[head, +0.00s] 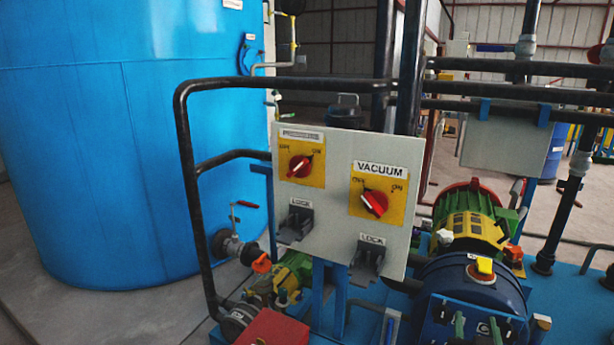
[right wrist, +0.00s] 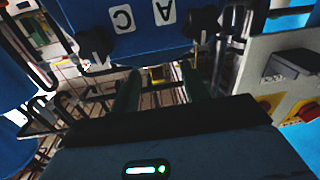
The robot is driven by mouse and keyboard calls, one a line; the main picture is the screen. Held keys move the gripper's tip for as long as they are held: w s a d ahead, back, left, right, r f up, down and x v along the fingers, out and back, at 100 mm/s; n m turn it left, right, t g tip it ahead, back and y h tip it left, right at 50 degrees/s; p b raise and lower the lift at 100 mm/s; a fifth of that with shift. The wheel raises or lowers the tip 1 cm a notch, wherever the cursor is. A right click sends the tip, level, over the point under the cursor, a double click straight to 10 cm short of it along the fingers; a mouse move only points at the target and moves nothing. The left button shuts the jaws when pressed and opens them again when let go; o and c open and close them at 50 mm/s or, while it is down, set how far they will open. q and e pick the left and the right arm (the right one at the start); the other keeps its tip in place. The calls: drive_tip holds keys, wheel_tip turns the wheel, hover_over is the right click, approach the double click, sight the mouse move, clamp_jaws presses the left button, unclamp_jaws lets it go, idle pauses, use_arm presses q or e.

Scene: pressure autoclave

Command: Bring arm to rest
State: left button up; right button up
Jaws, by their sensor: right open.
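My right gripper (head: 478,321) is at the bottom right of the head view, in front of a dark blue drum (head: 440,280). Its two green fingers stand apart, with nothing seen between them. In the right wrist view the gripper (right wrist: 160,80) also shows its fingers spread and empty. My left gripper is in neither view.
A grey control panel (head: 335,215) with two red knobs stands left of the gripper; its edge shows in the right wrist view (right wrist: 260,58). A black pipe frame (head: 187,165), a large blue tank (head: 120,150) and a green-and-yellow motor (head: 470,228) surround it. A lettered blue surface (right wrist: 145,20) lies near the fingers.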

drive_tip(key=s+a+f+n+g+y+p, duration=0.25)
drive_tip(key=s+a+f+y, duration=0.2)
drive_tip(key=s+f, duration=0.5)
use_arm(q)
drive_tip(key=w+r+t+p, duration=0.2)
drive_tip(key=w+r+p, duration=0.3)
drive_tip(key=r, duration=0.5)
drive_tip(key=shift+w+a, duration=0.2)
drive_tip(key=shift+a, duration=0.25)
use_arm(e)
drive_tip(key=s+a+f+n+g+y, duration=0.1)
drive_tip(key=s+a+f, duration=0.2)
drive_tip(key=s, duration=0.6)
drive_tip(key=s+a+f+n+g+y, duration=0.1)
drive_tip(key=s+a+f+g+y, duration=0.1)
drive_tip(key=s, duration=0.7)
drive_tip(key=s+a+f+n+g+y, duration=0.2)
drive_tip(key=s+a+f, duration=0.2)
drive_tip(key=s, duration=0.5)
drive_tip(key=shift+s+a+f, duration=0.35)
drive_tip(key=shift+s+a, duration=0.05)
drive_tip(key=shift+a, duration=0.2)
drive_tip(key=shift+y, duration=0.25)
